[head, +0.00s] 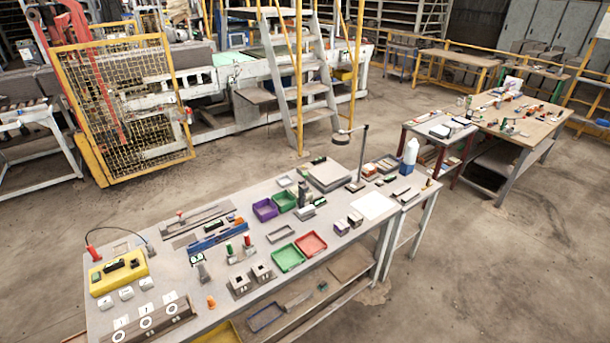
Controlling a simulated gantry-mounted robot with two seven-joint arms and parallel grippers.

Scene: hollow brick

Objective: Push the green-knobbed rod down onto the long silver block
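A small rod with a green knob (247,241) stands upright beside a red-knobbed one (229,249) on a small grey base (241,256), near the middle of the near table. Whether the green-knobbed rod is raised or pressed down is too small to tell. A long silver-grey block (208,213) lies behind it to the left, with a red knob at its left end. I cannot tell for sure whether this is the block meant. Neither of my grippers shows in the head view.
A long blue block (217,236) lies between the silver block and the rods. Green (289,258) and red (311,243) trays lie to the right. Two grey square-holed blocks (240,285) stand in front. A yellow control box (119,272) is at the left. A white sheet (372,206) lies at right.

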